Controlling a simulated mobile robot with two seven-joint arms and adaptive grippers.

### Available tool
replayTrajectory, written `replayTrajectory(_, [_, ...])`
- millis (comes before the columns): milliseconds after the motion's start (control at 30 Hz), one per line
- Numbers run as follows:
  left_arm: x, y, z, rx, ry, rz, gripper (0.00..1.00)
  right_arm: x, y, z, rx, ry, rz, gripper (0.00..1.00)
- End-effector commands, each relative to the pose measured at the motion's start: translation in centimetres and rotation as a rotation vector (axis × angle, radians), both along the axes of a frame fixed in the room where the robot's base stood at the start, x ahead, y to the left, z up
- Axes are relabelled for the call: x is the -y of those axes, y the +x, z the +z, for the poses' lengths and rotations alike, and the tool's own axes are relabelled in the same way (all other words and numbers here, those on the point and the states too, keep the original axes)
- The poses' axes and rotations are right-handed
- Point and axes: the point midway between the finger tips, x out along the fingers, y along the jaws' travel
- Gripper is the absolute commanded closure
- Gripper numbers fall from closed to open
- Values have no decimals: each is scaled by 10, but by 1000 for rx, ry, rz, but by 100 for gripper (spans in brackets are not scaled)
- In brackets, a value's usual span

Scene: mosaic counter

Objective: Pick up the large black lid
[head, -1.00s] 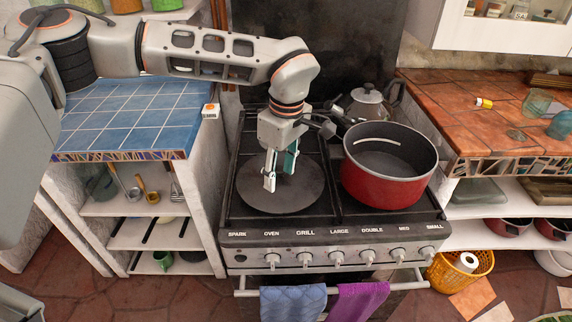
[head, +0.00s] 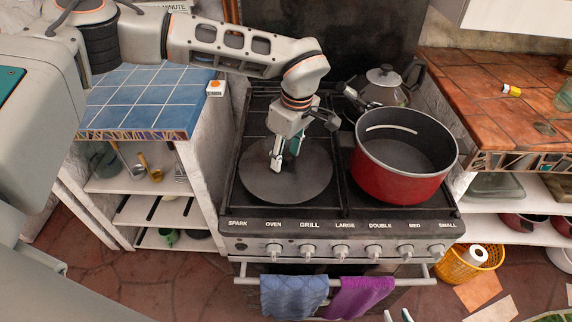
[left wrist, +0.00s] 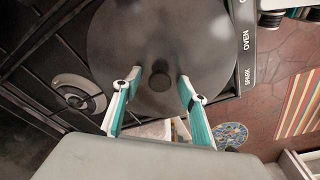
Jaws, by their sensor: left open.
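The large black lid (head: 305,187) lies flat on the left front of the stove top. In the left wrist view the lid (left wrist: 130,40) shows as a dark disc with a round knob (left wrist: 159,80) at its middle. My left gripper (head: 285,155) points down over the lid. In the left wrist view its two fingers (left wrist: 158,90) are apart, one to each side of the knob, with nothing held. I cannot tell how far the tips are above the lid. Small white and teal tips of my right gripper (head: 398,315) show at the bottom edge.
A red pot (head: 400,185) stands right of the lid. A kettle (head: 385,85) is behind it. The blue tiled counter (head: 150,95) is on the left, a brown tiled counter (head: 490,100) on the right. Blue and purple towels (head: 360,296) hang on the oven rail.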

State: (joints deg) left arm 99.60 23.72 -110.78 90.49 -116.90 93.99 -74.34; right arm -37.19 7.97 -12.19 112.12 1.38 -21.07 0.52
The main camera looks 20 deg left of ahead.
Motion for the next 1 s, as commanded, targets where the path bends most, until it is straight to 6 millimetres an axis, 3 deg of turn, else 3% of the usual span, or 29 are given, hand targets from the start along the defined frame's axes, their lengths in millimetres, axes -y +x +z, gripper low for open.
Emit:
replayTrajectory(300, [-1,0,-6,1,-1,0,58,-1,4,6,12,3,0,76])
replayTrajectory(467, [-1,0,-6,1,-1,0,99,0,4,6,12,3,0,76])
replayTrajectory(833, [-1,1,-4,2,-1,0,100,0,1,2,4,1,0,76])
replayTrajectory(1000, [-1,1,7,3,-1,1,100,0,1,2,3,0,0,76])
